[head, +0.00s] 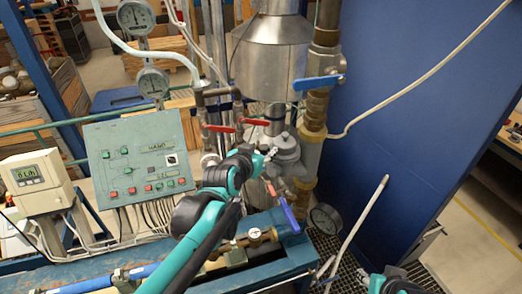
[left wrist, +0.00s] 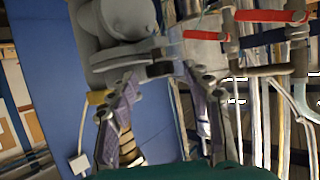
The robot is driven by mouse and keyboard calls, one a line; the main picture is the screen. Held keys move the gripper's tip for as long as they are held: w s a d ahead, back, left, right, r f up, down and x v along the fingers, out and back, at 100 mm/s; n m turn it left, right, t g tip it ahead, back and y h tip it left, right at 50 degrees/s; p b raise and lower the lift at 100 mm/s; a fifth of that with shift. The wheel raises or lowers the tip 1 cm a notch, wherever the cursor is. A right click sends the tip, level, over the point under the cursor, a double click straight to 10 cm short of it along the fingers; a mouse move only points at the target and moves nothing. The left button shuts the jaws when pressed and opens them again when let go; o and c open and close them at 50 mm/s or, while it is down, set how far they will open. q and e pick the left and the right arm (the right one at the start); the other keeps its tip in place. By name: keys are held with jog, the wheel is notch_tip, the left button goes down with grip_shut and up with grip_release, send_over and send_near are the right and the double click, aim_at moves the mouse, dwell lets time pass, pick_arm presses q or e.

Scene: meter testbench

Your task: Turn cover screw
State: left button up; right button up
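My left gripper (head: 268,154) reaches in from the left at the grey metal meter body (head: 287,148) below the large silver cylinder. In the left wrist view my left gripper (left wrist: 160,76) has its two fingers spread apart, with nothing clamped between them. A small dark bolt-like head (left wrist: 159,69), possibly the cover screw, lies between the fingertips near the rim of the grey round housing (left wrist: 118,50). I cannot tell whether a fingertip touches it. In the head view the gripper hides this spot. Only part of my right arm shows at bottom right; its gripper is out of view.
Red valve handles (head: 256,122) and a blue handle (head: 318,82) stick out near the gripper. A purple-blue lever (head: 289,215) hangs below. A green control panel (head: 139,158) and a digital meter (head: 36,182) stand left. A blue wall (head: 410,110) stands right.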

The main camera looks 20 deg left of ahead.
pick_arm(q)
jog(key=v, duration=1.2)
